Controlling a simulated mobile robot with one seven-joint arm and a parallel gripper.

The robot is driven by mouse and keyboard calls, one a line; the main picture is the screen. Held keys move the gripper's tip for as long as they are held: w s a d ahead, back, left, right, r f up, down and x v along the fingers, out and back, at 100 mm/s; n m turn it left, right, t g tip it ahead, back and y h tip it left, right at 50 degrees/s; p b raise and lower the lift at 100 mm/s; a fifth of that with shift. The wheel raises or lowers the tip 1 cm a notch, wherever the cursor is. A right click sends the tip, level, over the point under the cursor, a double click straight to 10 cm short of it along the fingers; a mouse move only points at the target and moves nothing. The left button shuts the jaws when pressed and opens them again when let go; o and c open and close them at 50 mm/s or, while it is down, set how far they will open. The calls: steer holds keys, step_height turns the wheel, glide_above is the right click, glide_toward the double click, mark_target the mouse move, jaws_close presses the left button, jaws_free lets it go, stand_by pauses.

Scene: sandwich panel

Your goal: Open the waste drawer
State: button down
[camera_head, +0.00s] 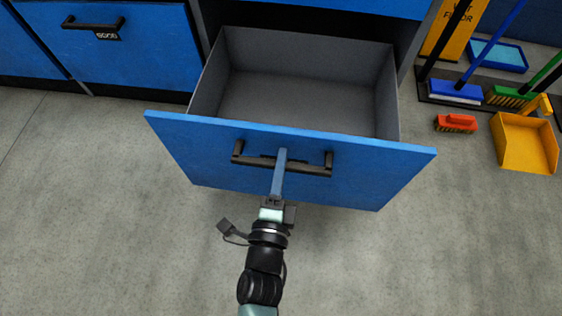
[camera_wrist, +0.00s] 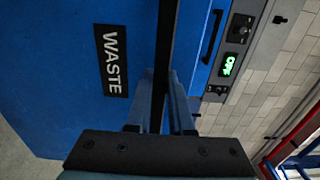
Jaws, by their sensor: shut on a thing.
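The waste drawer (camera_head: 385,178) is pulled well out of the cabinet, with its blue front tilted in the picture and its grey inside bare. In the wrist view its front (camera_wrist: 60,60) carries a label (camera_wrist: 111,60) reading WASTE. Its black bar handle (camera_head: 312,169) runs across the front. My gripper (camera_head: 281,156) reaches from below and is shut on the middle of the handle. In the wrist view the handle (camera_wrist: 166,40) passes between the two blue fingers (camera_wrist: 163,100). The fingers hide part of the handle.
Another shut blue drawer (camera_head: 150,55) with a black handle is at upper left. The grey floor around my arm is clear.

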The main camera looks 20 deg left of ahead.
stand_by(0.3)
steer(key=c, duration=0.8)
jaws_free()
steer(key=shift+s, duration=0.1)
steer(key=p+v, duration=0.4)
steer(key=v, duration=0.8)
steer(key=shift+s, duration=0.4)
steer(key=shift+d+r, duration=0.1)
